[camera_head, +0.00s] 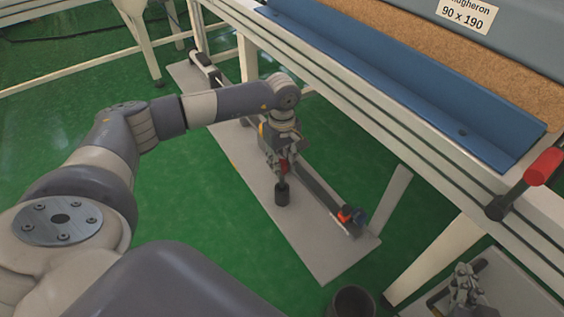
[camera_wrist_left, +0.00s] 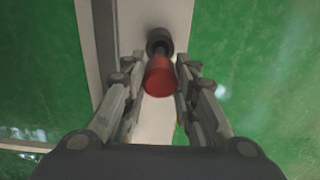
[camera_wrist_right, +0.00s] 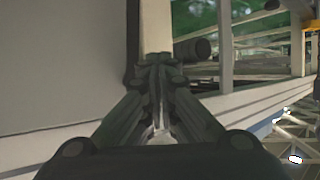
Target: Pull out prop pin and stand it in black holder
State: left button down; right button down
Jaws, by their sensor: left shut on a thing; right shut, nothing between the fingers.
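My left gripper (camera_head: 283,163) is shut on the red-headed prop pin (camera_head: 284,165), low over the grey floor plate. The black holder (camera_head: 282,194) is a small dark cylinder on that plate, directly below the gripper. In the left wrist view the pin's red head (camera_wrist_left: 159,78) sits between the fingers, and its dark shank points at the round holder (camera_wrist_left: 159,41). I cannot tell how far the pin's tip is inside the holder. My right gripper (camera_head: 465,285) is at the lower right; in the right wrist view its fingers (camera_wrist_right: 160,62) are together and empty.
The plate (camera_head: 258,190) carries a long dark rail with an orange-red part (camera_head: 346,214) at its near end. A pale table frame with a blue ledge (camera_head: 400,85) stands right, with a red-handled black lever (camera_head: 545,166). Green floor (camera_head: 190,200) is open to the left.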

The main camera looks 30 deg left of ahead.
pick_arm(q)
jog(key=shift+f, duration=0.15)
pick_arm(e)
jog(key=shift+w+a+r+t, duration=0.1)
jog(key=shift+w+r+t, duration=0.25)
jog(key=shift+r, duration=0.2)
jog(key=shift+w+r, duration=0.1)
pick_arm(q)
jog(key=shift+f, duration=0.2)
pick_arm(e)
jog(key=shift+w+a+r+t, duration=0.15)
jog(key=shift+a+r+t, duration=0.1)
jog(key=shift+r, duration=0.15)
pick_arm(q)
jog(key=shift+f+b, duration=0.4)
jog(key=shift+b, duration=0.1)
pick_arm(e)
jog(key=shift+w+a+r+t+y, duration=0.1)
jog(key=shift+w+r+t+y, duration=0.2)
jog(key=shift+r, duration=0.35)
jog(key=shift+w+a+r+t+y, duration=0.15)
jog(key=shift+r+t, duration=0.25)
jog(key=shift+r, duration=0.2)
pick_arm(q)
jog(key=shift+f, duration=0.1)
pick_arm(e)
jog(key=shift+w+r, duration=0.1)
jog(key=shift+r, duration=0.2)
jog(key=shift+r+t, duration=0.1)
jog(key=shift+t, duration=0.2)
